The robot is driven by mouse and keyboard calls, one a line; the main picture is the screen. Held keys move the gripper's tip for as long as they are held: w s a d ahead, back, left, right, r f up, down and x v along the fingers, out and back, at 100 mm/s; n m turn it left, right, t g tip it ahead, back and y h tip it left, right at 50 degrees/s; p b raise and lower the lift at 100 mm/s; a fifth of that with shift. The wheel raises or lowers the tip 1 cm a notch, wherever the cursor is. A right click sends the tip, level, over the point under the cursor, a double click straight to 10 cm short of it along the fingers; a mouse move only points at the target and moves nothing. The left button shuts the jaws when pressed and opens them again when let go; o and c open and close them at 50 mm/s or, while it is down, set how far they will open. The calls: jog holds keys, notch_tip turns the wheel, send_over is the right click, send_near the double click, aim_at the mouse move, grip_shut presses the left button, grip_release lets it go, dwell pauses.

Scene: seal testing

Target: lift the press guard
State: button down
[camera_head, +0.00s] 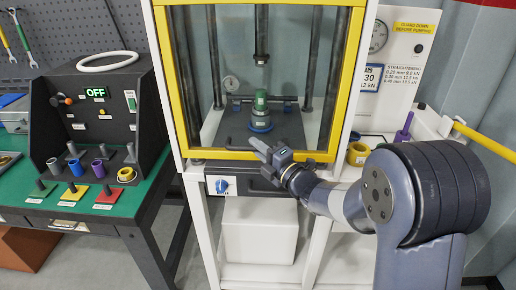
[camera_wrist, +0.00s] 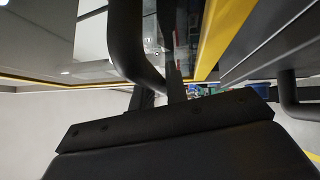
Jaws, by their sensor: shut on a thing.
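The press guard (camera_head: 190,154) is a clear pane in a yellow frame, down across the front of the press. Its yellow edge also shows in the wrist view (camera_wrist: 226,35). My gripper (camera_head: 259,147) is at the guard's bottom rail, right of its middle, and is shut on the dark guard handle (camera_head: 236,147). In the wrist view the handle (camera_wrist: 124,45) is a black curved bar running down to my gripper (camera_wrist: 160,95). The exact contact between fingers and handle is partly hidden.
Behind the pane, a green part (camera_head: 261,101) stands on a blue-ringed base under the press ram (camera_head: 261,35). A blue knob (camera_head: 222,185) sits below the guard. A green bench (camera_head: 20,190) with a test box is at left. A yellow bar (camera_head: 484,138) sticks out at right.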

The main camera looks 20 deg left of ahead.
aim_at(258, 45)
notch_tip(258, 45, up, 27)
jog(key=p, duration=0.9)
jog(key=shift+f+p, duration=0.1)
jog(key=shift+p, duration=0.25)
jog(key=c, duration=1.4)
grip_release()
jog(key=shift+f, duration=0.1)
jog(key=b+v, duration=0.2)
jog(key=v, duration=0.9)
jog(key=shift+b, duration=0.4)
jog(key=shift+w+a, duration=0.1)
jog(key=shift+a, duration=0.1)
